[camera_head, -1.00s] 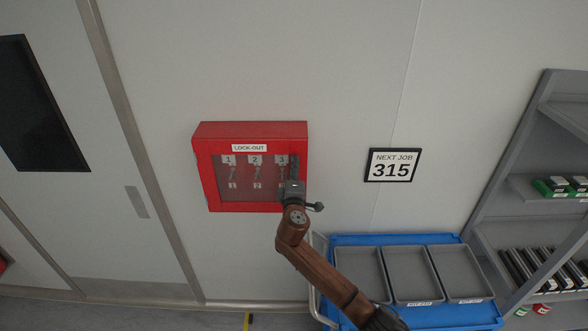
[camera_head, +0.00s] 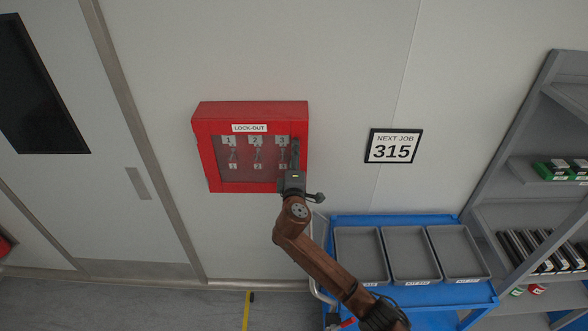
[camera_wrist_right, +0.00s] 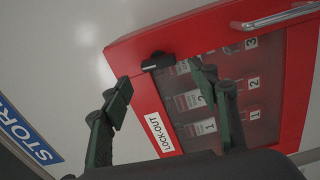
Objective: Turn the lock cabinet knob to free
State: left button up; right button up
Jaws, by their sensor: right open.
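The red lock-out cabinet (camera_head: 220,187) is on the wall, left of centre in the head view. It also shows tilted in the right wrist view (camera_wrist_right: 130,55). Its small black knob (camera_wrist_right: 158,61) sits on the red frame there, with a pale mark across it. My right gripper (camera_head: 295,155) is in front of the cabinet's right side and hides the knob in the head view. In the wrist view its two fingers (camera_wrist_right: 161,82) are spread, with the knob just beyond the gap between them. Nothing is held. My left gripper is out of view.
Numbered keys (camera_head: 257,153) hang behind the cabinet's window. A metal handle (camera_wrist_right: 290,14) is on the cabinet. A blue cart (camera_head: 400,219) with grey bins stands below right, near my arm. A grey shelf (camera_head: 500,190) is at far right.

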jog(key=s, duration=0.7)
jog(key=shift+s, duration=0.3)
